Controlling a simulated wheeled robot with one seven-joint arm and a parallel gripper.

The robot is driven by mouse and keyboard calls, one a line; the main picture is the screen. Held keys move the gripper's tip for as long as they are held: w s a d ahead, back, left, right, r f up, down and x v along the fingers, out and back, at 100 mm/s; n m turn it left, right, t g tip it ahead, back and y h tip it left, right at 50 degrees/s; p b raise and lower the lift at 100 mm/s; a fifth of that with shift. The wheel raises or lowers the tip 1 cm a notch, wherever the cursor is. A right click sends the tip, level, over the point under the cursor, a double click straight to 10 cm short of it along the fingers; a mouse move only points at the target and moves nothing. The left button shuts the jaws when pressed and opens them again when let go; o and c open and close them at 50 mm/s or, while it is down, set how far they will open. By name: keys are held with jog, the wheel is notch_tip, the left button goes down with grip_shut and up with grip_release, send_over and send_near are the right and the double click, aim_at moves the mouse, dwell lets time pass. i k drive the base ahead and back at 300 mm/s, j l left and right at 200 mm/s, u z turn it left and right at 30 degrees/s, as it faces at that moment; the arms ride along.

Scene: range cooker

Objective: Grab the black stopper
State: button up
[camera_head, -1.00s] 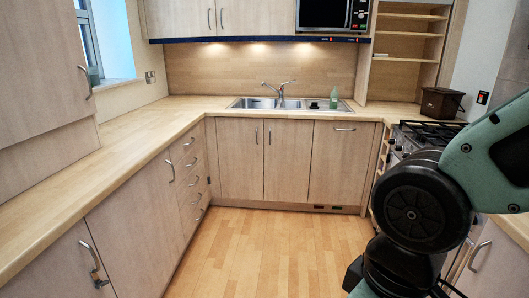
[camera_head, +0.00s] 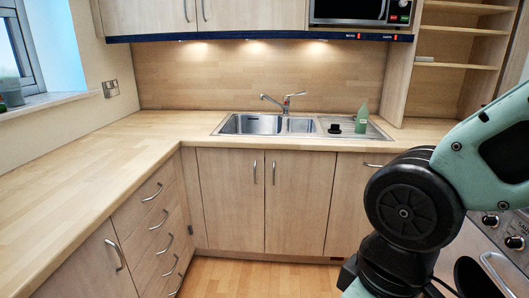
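A small black object that looks like the stopper (camera_head: 335,128) sits on the ribbed drainboard (camera_head: 376,132) of the steel sink, at the back counter. It stands just left of a green bottle-like item (camera_head: 362,119). The object is small in the picture, so its exact shape is hard to tell. My arm fills the right side of the view, but my gripper is out of the frame.
The sink basin (camera_head: 250,124) and tap (camera_head: 283,103) are left of the drainboard. The wooden counter (camera_head: 120,150) on the left is mostly bare. Base cabinets (camera_head: 229,190) stand ahead below the sink. Cooker knobs (camera_head: 490,220) show at the right. The floor (camera_head: 250,280) ahead is clear.

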aim_at(335, 129)
jog(key=i+z, duration=0.15)
jog(key=i, duration=0.3)
jog(key=i+j+z, duration=0.15)
jog(key=i, duration=0.35)
jog(key=i+j+z, duration=0.15)
jog(key=i, duration=0.3)
jog(key=i+j+z, duration=0.15)
jog(key=i, duration=0.3)
jog(key=i+j+z, duration=0.85)
jog(key=i+j, duration=0.1)
jog(key=j, duration=0.05)
